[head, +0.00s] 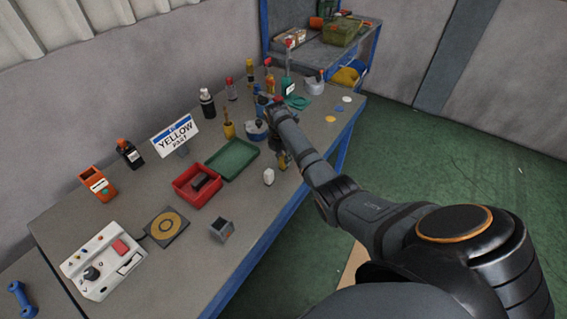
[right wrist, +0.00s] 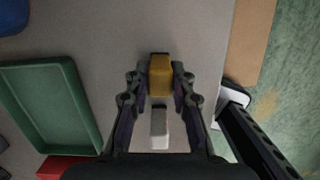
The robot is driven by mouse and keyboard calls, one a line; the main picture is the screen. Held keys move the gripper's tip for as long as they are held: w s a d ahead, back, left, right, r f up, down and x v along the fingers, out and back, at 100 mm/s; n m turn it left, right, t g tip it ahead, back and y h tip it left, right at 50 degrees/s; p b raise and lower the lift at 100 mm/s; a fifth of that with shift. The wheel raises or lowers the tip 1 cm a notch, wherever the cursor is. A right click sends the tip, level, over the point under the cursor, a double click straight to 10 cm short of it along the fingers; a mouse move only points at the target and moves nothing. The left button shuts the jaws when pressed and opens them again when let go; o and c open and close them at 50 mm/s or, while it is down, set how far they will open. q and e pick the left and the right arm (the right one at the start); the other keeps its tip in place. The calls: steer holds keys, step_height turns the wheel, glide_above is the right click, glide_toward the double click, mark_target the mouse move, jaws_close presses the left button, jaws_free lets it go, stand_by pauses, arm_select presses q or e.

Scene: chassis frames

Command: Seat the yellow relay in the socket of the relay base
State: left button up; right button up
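The yellow relay (right wrist: 160,78) is between the fingers of my right gripper (right wrist: 160,88) in the right wrist view, with both fingers against its sides. In the head view the right gripper (head: 283,158) is small and partly hidden by my arm, near the table's front edge, right of the green tray. I cannot tell the relay's height above the table. A small grey block with a dark face (head: 222,230) stands near the front edge; it may be the relay base, but I cannot tell. My left gripper is not in view.
A white block (head: 268,177) stands close to the right gripper. The green tray (head: 232,160) and red bin (head: 183,190), holding a dark object, lie to its left. A white panel (head: 95,282), dark ringed plate (head: 152,240) and YELLOW sign (head: 175,135) stand farther left. Bottles stand behind.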

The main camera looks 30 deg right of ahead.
jaws_close()
steer(key=shift+r, duration=0.25)
step_height(320, 180, up, 2)
steer(key=shift+w+r, duration=0.1)
steer(key=shift+r, duration=0.05)
steer(key=s+a+r+p, duration=0.3)
steer(key=s+r+p, duration=0.3)
steer(key=s+r, duration=0.4)
steer(key=s, duration=0.4)
steer(key=shift+w+r, duration=0.1)
